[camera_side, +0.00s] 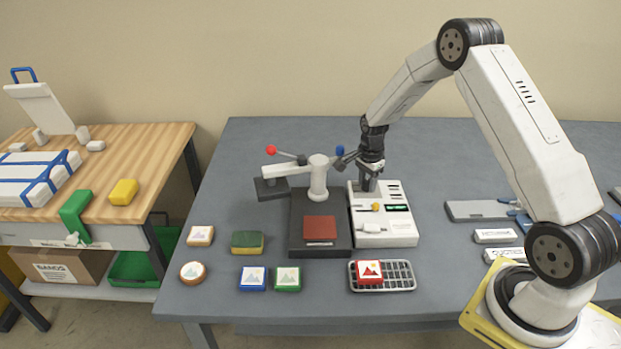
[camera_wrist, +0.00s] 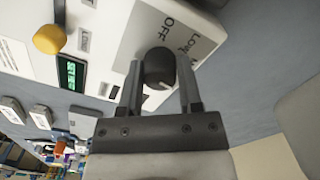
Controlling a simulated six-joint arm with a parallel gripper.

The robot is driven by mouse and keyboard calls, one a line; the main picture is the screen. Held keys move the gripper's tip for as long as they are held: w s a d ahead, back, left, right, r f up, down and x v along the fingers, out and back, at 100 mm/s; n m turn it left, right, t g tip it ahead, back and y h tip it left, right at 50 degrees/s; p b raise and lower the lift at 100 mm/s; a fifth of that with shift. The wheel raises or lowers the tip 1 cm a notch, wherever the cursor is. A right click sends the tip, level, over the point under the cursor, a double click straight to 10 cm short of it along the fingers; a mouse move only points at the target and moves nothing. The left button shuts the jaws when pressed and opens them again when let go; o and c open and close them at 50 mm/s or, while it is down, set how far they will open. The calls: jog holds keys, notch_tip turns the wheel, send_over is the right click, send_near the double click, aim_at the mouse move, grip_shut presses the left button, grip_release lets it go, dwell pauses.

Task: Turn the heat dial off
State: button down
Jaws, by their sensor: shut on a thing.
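The heat dial (camera_wrist: 158,66) is a dark round knob on the white control box (camera_side: 365,228). In the wrist view the words OFF and LOW and part of another label are printed beside it. My gripper (camera_wrist: 159,82) is shut on the dial, one finger on each side. I cannot tell for certain which label the dial points to. In the side view my gripper (camera_side: 369,186) reaches down to the back left of the box and hides the dial.
The box also has a yellow knob (camera_side: 376,207) and a green display (camera_side: 397,208). Left of it stands a dark press (camera_side: 306,240) with a red plate and a pillar with blue- and red-tipped levers. A grey rack (camera_side: 402,285) is in front.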

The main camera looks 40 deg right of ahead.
jog(key=n, duration=1.2)
jog(key=shift+n, duration=0.4)
jog(key=n, duration=1.1)
jog(key=shift+n, duration=0.4)
jog(key=shift+c, duration=1.4)
grip_release()
jog(key=shift+r, duration=0.15)
